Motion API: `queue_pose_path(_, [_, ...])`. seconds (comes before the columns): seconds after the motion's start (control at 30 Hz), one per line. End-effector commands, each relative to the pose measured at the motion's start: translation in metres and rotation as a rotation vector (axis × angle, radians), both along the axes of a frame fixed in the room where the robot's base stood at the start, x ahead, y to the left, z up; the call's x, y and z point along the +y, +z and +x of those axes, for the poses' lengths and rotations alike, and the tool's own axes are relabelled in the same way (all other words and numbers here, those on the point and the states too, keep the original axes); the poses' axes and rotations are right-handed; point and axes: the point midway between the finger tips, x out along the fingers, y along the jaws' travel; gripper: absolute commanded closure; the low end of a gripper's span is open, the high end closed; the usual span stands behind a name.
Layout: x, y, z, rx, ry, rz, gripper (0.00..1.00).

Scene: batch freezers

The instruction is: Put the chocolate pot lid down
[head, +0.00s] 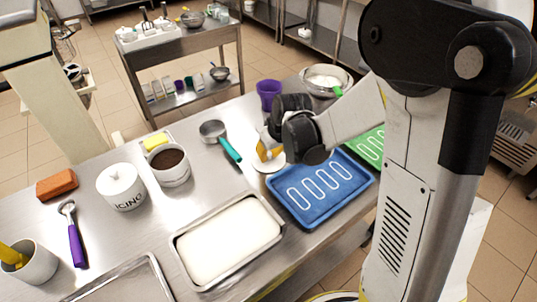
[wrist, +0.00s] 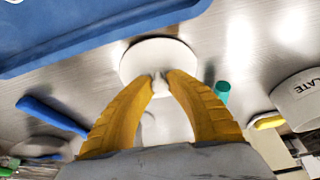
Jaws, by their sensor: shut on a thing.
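My gripper (head: 268,151) is shut on the knob of the white round lid (head: 274,166). In the wrist view the yellow fingers (wrist: 160,77) pinch the knob, and the lid (wrist: 158,53) lies flat beyond them. The lid is at or close above the steel table, between the green-handled scoop and the blue mat; I cannot tell whether it touches. The white chocolate pot (head: 172,178) stands open to the left, dark brown powder or paste inside. Its side with "LATE" shows in the wrist view (wrist: 300,98).
A blue mat with white loops (head: 323,210) lies right of the lid. The green-handled scoop (head: 229,149) lies to the left. A lidded white pot (head: 121,190), a metal tray of white mix (head: 228,238) and a purple cup (head: 268,92) stand around. Bare table shows between pot and scoop.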

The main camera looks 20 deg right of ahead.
Motion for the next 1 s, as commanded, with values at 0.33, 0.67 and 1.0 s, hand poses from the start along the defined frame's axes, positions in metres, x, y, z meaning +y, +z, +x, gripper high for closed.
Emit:
queue_pose_path(0.33, [0.000, -0.002, 0.000, 0.000, 0.000, 0.000, 0.61])
queue_pose_path(0.67, [-0.002, 0.024, -0.008, 0.000, 0.000, 0.000, 0.61])
queue_pose_path(1.0, [-0.009, 0.093, -0.036, 0.000, -0.001, 0.000, 0.61])
